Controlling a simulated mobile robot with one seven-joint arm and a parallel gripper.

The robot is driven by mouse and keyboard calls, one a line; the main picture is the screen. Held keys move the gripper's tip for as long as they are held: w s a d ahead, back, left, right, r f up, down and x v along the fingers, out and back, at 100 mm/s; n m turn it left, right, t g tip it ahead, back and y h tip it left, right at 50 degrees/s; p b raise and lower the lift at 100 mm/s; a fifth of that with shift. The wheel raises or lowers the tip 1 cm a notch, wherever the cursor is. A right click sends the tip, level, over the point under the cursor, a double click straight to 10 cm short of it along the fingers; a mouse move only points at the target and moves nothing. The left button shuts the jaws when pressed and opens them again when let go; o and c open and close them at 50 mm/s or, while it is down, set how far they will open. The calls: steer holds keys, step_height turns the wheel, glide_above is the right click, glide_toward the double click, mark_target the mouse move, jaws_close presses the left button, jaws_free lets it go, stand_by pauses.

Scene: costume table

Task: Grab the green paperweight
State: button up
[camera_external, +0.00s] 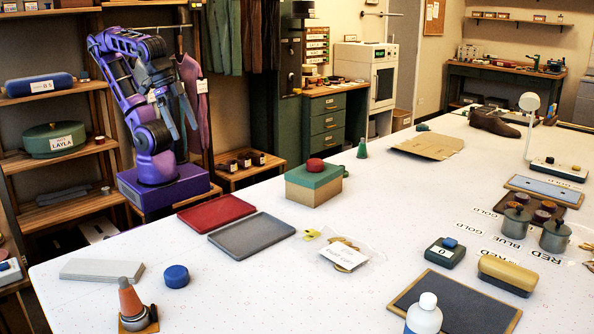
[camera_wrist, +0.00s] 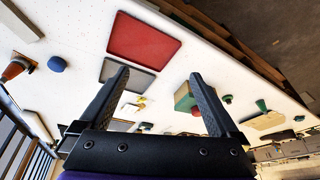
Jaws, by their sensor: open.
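A small round dark green piece (camera_wrist: 228,99), which looks like the green paperweight, lies on the table in the wrist view, between the box and a green cone. My gripper (camera_external: 184,120) is open and empty, raised above my base, well away from both. Its two fingers (camera_wrist: 162,80) stand wide apart in the wrist view.
A green-lidded box (camera_external: 315,188) bears a red round piece (camera_external: 315,165). A red tray (camera_external: 216,212) and a grey tray (camera_external: 251,235) lie left of it. A similar blue round piece (camera_external: 176,276) is near the front left. Flat cardboard (camera_external: 428,147) lies beyond the cone.

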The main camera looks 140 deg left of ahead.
steer(key=w+d+r+n+g+h, duration=0.1)
steer(key=w+d+r+n+g, duration=0.45)
steer(key=n, duration=0.55)
steer(key=w+a+t+h+b, duration=0.1)
steer(key=w+a, duration=0.2)
steer(key=a, duration=0.5)
steer(key=w+a+f+m+t, duration=0.1)
steer(key=w+a+t, duration=0.15)
steer(key=a, duration=0.55)
steer(key=w+a+t+h+b, duration=0.1)
steer(key=w+a, duration=0.3)
steer(key=a, duration=0.4)
steer(key=s+a+f+m+t+y+b, duration=0.1)
steer(key=a+f+m+y, duration=0.3)
steer(key=a, duration=0.8)
steer(key=s+a+f+m+b, duration=0.15)
steer(key=a+f, duration=0.45)
steer(key=a, duration=0.6)
steer(key=shift+m, duration=0.45)
steer(key=x, duration=1.1)
steer(key=shift+w+a+r, duration=0.1)
steer(key=shift+w+a, duration=0.15)
steer(key=shift+a, duration=0.15)
steer(key=shift+w+a+b+x, duration=0.15)
steer(key=shift+b+x, duration=0.05)
steer(key=shift+x, duration=1.35)
steer(key=shift+w+a+b+x, duration=0.1)
steer(key=shift+a+b+x, duration=0.05)
steer(key=shift+x, duration=1.4)
steer(key=shift+r, duration=0.2)
